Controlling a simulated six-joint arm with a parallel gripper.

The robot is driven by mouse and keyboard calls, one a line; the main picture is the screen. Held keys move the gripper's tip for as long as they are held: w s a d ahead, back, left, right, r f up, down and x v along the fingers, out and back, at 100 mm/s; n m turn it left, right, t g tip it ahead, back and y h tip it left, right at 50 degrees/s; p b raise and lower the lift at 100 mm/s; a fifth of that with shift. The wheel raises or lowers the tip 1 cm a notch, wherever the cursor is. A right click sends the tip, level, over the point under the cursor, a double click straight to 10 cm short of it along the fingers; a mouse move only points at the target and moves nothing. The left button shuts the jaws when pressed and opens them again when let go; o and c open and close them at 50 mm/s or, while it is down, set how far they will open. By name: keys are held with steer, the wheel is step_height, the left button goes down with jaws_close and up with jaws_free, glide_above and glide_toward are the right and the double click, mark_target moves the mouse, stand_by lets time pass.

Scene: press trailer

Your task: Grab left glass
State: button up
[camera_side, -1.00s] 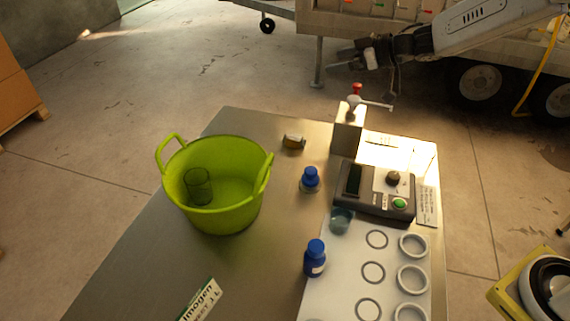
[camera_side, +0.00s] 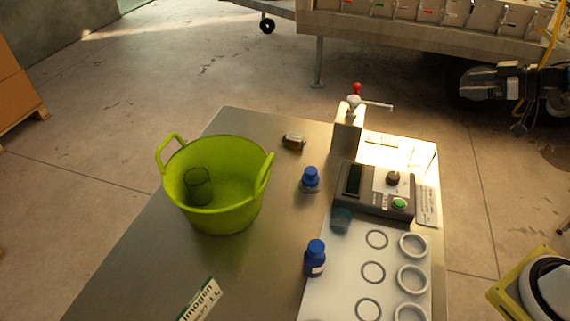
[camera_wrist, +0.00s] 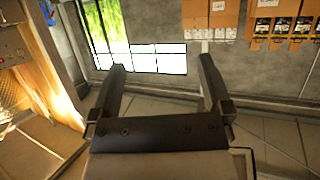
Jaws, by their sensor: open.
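In the side view one glass (camera_side: 197,186), tinted green, stands inside the green tub (camera_side: 232,207) at the left of the metal table. A second, bluish glass (camera_side: 341,219) stands on the table by the front left corner of the control box. My gripper (camera_side: 492,88) is at the far right of the side view, well away from both glasses. In the wrist view my gripper (camera_wrist: 160,82) has its two fingers wide apart with nothing between them. No glass shows in the wrist view.
The metal table (camera_side: 150,255) carries two blue-capped bottles (camera_side: 310,180), a control box (camera_side: 376,190), several white rings (camera_side: 412,279) and a lever press (camera_side: 347,130). A yellow-framed machine (camera_side: 535,290) stands at the lower right.

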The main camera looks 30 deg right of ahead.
steer(key=s, duration=0.3)
glide_toward(423, 153)
steer(key=a, duration=0.2)
steer(key=shift+w+a+r, duration=0.2)
steer(key=shift+a+r, duration=0.05)
steer(key=shift+a, duration=0.15)
steer(key=shift+w+a, duration=0.1)
steer(key=shift+w, duration=0.05)
steer(key=shift+x, duration=1.2)
steer(key=shift+x, duration=2.6)
steer(key=shift+r, duration=0.15)
steer(key=c, duration=1.1)
steer(key=shift+r, duration=0.15)
steer(key=shift+c, duration=0.2)
